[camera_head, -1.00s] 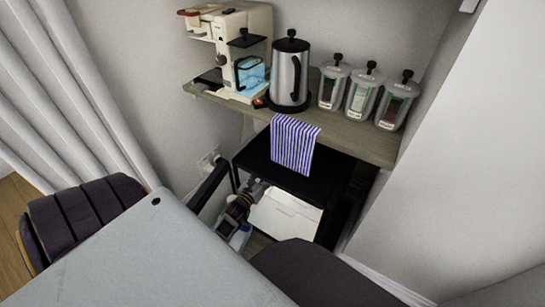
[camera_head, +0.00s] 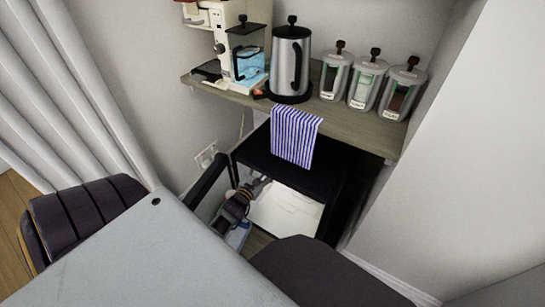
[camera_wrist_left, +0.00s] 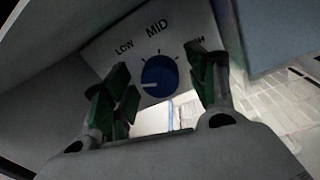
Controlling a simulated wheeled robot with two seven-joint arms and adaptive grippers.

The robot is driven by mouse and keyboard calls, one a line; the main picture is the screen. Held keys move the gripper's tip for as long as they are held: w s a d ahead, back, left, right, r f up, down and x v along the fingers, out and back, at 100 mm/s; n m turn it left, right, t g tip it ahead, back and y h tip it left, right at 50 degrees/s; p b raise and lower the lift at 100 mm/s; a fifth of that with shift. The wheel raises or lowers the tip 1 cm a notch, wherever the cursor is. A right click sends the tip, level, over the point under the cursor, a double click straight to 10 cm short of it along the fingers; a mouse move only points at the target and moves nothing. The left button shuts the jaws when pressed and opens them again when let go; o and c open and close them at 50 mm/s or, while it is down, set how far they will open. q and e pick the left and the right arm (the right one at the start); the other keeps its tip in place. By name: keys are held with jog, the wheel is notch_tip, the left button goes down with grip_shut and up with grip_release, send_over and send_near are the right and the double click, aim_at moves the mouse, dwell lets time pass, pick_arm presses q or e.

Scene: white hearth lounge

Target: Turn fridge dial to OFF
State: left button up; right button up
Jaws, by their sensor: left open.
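The black fridge (camera_head: 254,158) stands under the shelf with its door (camera_head: 207,184) swung open to the left and its lit white inside showing. In the left wrist view the blue dial (camera_wrist_left: 159,76) sits on a pale panel (camera_wrist_left: 108,42) marked LOW, MID and HIGH; the last label is partly covered by a finger. A white mark on the dial points to the lower left. No OFF label is visible. My left gripper (camera_head: 264,183) is at the fridge opening. In the wrist view its open green-padded fingers (camera_wrist_left: 162,84) straddle the dial; contact is unclear. My right gripper is out of view.
The wooden shelf (camera_head: 345,122) above carries a coffee machine (camera_head: 234,45), a kettle (camera_head: 290,62) and jars (camera_head: 367,83). A white wall (camera_head: 455,150) closes off the right side.

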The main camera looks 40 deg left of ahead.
pick_arm(q)
jog(key=s+d+p, duration=0.1)
jog(key=s+p, duration=0.1)
jog(key=s, duration=0.6)
jog(key=s+d+f+m+g+h+p, duration=0.3)
jog(key=s+d+f+m+g+p, duration=0.1)
jog(key=d+m+p, duration=0.5)
jog(key=s+d+f+m+g+h+p, duration=0.3)
jog(key=s+d+f+m+g+p, duration=0.2)
jog(key=s+d+f+m+p, duration=0.2)
jog(key=shift+d+f+m+p, duration=1)
jog(key=shift+m+p, duration=0.2)
jog(key=shift+p, duration=0.25)
dwell(0.9)
jog(key=shift+f, duration=0.1)
